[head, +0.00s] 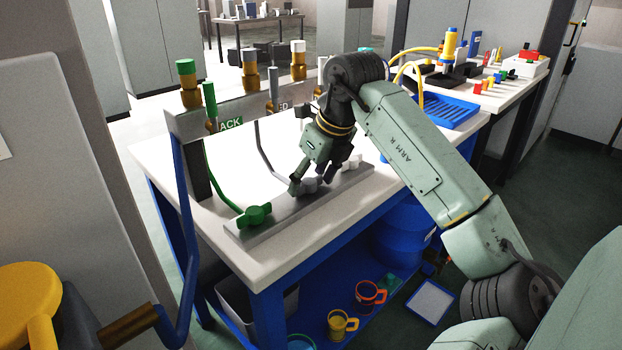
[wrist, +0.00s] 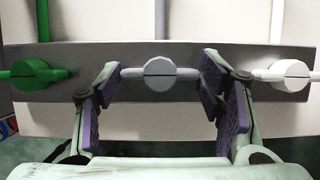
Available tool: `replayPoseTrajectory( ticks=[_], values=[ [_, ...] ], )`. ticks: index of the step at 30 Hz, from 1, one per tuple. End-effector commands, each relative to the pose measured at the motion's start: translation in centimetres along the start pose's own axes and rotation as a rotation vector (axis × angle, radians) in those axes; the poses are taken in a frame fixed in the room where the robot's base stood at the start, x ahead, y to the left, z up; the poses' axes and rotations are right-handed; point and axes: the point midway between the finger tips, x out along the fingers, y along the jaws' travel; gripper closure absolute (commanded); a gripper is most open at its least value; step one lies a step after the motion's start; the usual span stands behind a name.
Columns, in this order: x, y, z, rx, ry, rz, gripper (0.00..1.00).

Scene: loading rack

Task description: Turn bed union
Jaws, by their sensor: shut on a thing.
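The grey union (head: 309,185), with two side wings, sits in the middle of a grey mounting strip (head: 285,218) on the bench. A grey hose runs up from it to the rack behind, near a partly hidden label ending in "ED". In the wrist view the grey union (wrist: 159,72) has its wings level across the picture. My gripper (wrist: 160,84) is shut on it, one finger at each wing end. In the head view my gripper (head: 311,187) reaches down over the strip and partly covers the union.
A green union (head: 254,216) is left of my gripper and a white union (head: 353,160) is right of it, on the same strip. The valve rack (head: 235,111) stands behind. The white benchtop (head: 270,262) in front is clear.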

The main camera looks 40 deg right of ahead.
Motion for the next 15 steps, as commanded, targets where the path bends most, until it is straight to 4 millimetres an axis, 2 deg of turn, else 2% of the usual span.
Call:
replayPoseTrajectory(
  ticks=[4, 5, 13, 15],
  values=[
    [-0.04, 0.0, 0.02, -0.001, 0.0, 0.0, 0.66],
    [-0.04, 0.0, 0.02, -0.001, 0.0, 0.0, 0.36],
    [-0.03, 0.0, 0.01, -0.002, 0.0, 0.0, 0.18],
    [-0.02, 0.0, 0.01, -0.002, 0.0, 0.0, 0.18]
  ],
)
